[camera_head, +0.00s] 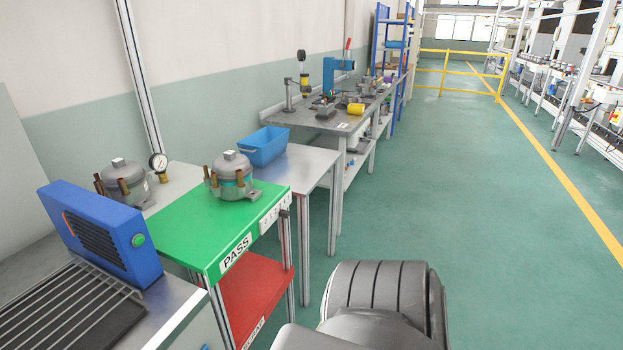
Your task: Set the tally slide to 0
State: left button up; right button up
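A small white strip (275,214) with dark marks sits on the right-hand front edge of the green PASS table (185,228). It may be the tally slide; its marks and setting are too small to read. A grey compressor (231,177) with copper-coloured stubs stands on the green table. Neither of my grippers is in view. A grey link of my own arm or body shows at the bottom right, apart from the table.
A red lower shelf (256,292) is under the green top. A blue machine (98,232) and rack stand at left; another compressor (119,178) and a gauge (158,163) stand behind. A blue bin (263,146) is on the metal table beyond. The floor at right is clear.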

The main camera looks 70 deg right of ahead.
aim_at(283, 213)
jog(key=z, duration=1.95)
